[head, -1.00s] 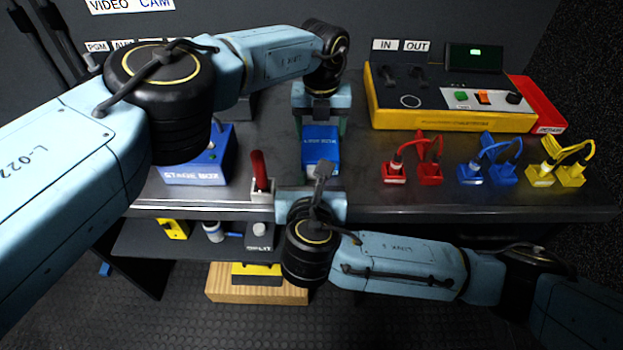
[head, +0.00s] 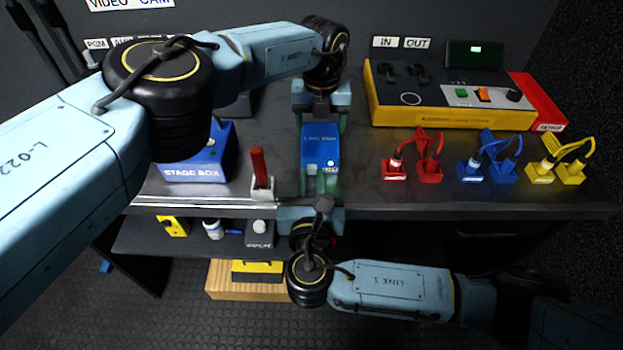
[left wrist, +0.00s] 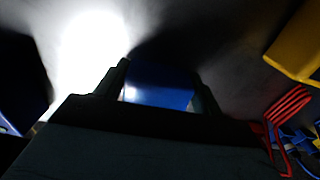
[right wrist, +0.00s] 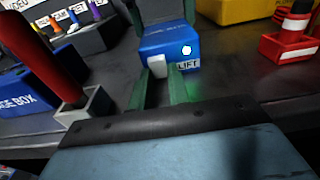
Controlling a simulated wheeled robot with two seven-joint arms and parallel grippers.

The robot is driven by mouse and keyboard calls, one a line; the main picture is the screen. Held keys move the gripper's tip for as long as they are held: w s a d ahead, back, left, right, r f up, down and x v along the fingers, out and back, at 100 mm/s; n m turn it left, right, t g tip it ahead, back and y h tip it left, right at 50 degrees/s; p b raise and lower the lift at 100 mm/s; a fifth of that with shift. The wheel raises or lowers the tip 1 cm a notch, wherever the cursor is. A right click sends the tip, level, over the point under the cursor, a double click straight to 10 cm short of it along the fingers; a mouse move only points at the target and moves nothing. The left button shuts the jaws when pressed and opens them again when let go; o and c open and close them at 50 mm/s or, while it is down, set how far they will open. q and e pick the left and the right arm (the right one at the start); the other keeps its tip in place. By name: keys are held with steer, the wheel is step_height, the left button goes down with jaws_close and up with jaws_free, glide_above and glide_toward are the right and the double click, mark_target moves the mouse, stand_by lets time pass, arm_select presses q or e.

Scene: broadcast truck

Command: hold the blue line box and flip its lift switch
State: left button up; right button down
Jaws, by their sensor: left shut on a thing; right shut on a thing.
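The blue line box (head: 319,145) is at the middle of the counter, near its front edge. My left gripper (head: 320,116) is shut on its far end; in the left wrist view the box (left wrist: 160,88) sits between the fingers. The white lift switch (right wrist: 157,66) is on the box's near face, beside a "LIFT" label (right wrist: 188,66). My right gripper (right wrist: 158,88) reaches in from the front and is shut on the switch, a finger at each side. A round lamp (right wrist: 186,50) on the box is lit, with a green glow beside it.
The blue stage box (head: 197,165) and a red-handled switch in a grey holder (head: 262,189) stand to the left. Red (head: 395,171), blue (head: 470,171) and yellow (head: 542,172) plugs stand right. A yellow console (head: 440,116) is behind them. A shelf (head: 190,243) lies below.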

steer(key=c, duration=1.3)
jaws_free()
steer(key=shift+s, duration=0.1)
arm_select(q)
steer(key=o, duration=1.2)
arm_select(e)
steer(key=s, duration=1.1)
steer(key=shift+s+r, duration=0.4)
arm_select(q)
steer(key=shift+o, duration=0.2)
step_height(320, 180, up, 12)
